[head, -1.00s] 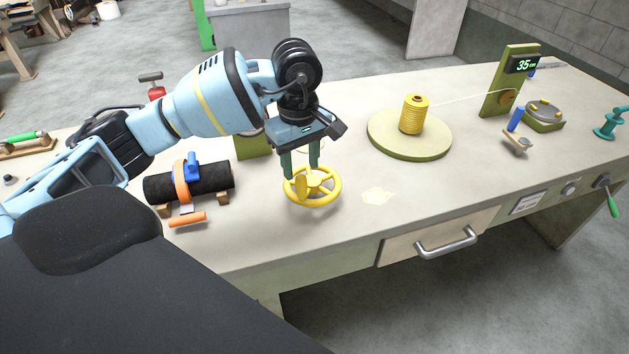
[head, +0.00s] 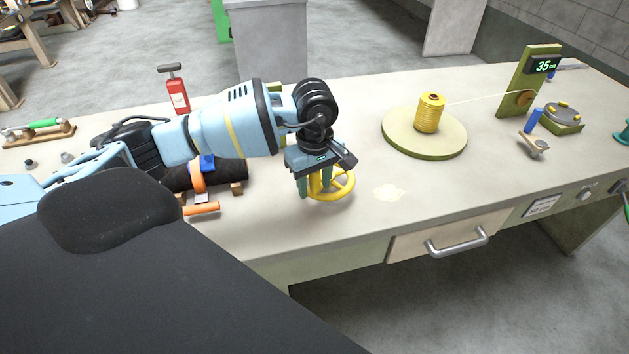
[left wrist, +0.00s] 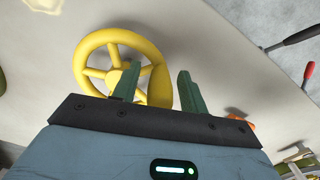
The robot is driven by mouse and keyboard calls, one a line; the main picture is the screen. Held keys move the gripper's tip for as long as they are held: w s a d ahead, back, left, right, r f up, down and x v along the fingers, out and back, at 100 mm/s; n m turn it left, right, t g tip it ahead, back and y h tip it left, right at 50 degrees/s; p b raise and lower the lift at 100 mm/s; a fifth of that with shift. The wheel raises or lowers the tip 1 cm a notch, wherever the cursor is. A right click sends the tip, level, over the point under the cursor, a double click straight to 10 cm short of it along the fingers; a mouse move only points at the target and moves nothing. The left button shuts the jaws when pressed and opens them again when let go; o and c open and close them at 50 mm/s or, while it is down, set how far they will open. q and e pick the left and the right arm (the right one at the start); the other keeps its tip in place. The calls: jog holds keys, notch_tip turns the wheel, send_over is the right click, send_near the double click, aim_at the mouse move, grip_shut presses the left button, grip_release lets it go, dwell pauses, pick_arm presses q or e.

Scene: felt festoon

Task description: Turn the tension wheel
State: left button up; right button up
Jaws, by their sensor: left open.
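The yellow tension wheel (head: 345,191) lies near the front edge of the bench, with spokes and an upright knob at its left side. In the left wrist view the wheel (left wrist: 84,53) is at the upper left. My left gripper (head: 315,187) is open and down at the wheel's left side. In the left wrist view one finger of the gripper (left wrist: 158,76) overlaps the wheel near its hub, and the other is beyond the rim on the right. The yellow knob shows between the fingers. I cannot tell whether they touch it. The right gripper is not in view.
A yellow thread spool (head: 430,113) stands on a round plate (head: 398,142), its thread running to a green post with a display (head: 543,66) reading 35. A black roll (head: 232,172) with an orange clamp lies left of my gripper. The bench between wheel and drawer is clear.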

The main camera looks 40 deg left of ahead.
pick_arm(q)
grip_shut()
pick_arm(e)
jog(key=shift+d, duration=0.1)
pick_arm(q)
jog(key=shift+a, duration=0.1)
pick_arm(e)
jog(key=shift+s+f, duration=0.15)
